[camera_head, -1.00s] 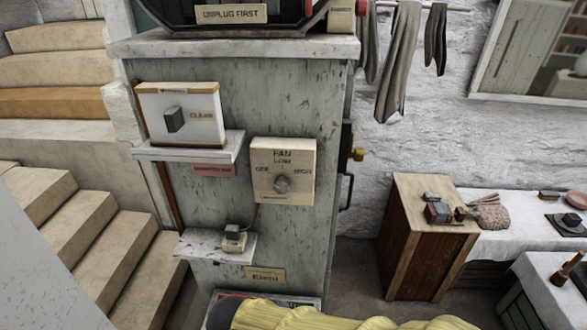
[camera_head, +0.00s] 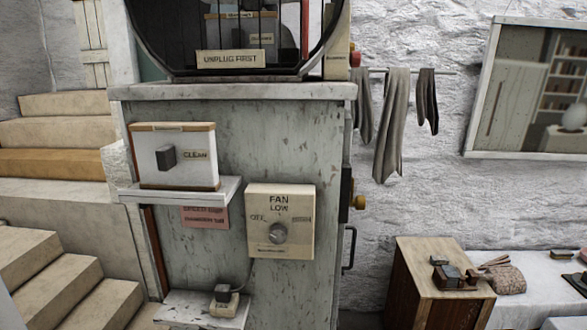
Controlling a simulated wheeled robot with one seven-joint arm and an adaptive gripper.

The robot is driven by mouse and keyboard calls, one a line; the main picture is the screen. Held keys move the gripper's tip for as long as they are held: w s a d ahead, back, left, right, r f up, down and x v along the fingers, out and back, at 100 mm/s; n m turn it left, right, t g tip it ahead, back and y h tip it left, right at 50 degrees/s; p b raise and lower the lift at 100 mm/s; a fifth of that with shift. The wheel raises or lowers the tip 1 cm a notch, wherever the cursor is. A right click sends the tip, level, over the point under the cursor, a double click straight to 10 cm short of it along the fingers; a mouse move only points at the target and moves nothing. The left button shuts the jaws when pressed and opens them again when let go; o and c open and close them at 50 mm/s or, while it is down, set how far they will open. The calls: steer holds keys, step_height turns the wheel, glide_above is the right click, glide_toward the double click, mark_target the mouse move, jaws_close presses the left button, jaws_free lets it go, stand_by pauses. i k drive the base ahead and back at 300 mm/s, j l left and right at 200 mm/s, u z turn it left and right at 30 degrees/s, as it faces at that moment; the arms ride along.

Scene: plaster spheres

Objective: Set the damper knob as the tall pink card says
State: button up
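A pink card (camera_head: 205,217) hangs under the upper shelf on the cabinet front. The shelf edge cuts across its top, and its small print is too blurred to read. No knob in view is clearly labelled as a damper. A cream panel marked FAN (camera_head: 280,221) has a round grey knob (camera_head: 277,233), with LOW above it and a word like OFF at left. I cannot tell where this knob points. A brass knob (camera_head: 360,202) sticks out from the cabinet's right side. My gripper is not in view.
A white box marked CLEAN with a grey switch (camera_head: 166,158) stands on the upper shelf (camera_head: 180,192). A plugged-in block (camera_head: 223,300) sits on the lower shelf. A sign reads UNPLUG FIRST (camera_head: 230,59). Stairs (camera_head: 60,260) rise at left. A wooden cabinet (camera_head: 425,285) stands at right.

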mark_target(355, 60)
steer(key=j+z, duration=0.15)
steer(key=j, duration=0.6)
steer(key=k+l+u, duration=0.15)
steer(key=l, duration=0.35)
steer(key=k+l+u, duration=0.2)
steer(key=k+l, duration=0.2)
steer(key=k+l+u, duration=0.15)
steer(key=k+l, duration=0.15)
steer(key=l, duration=0.2)
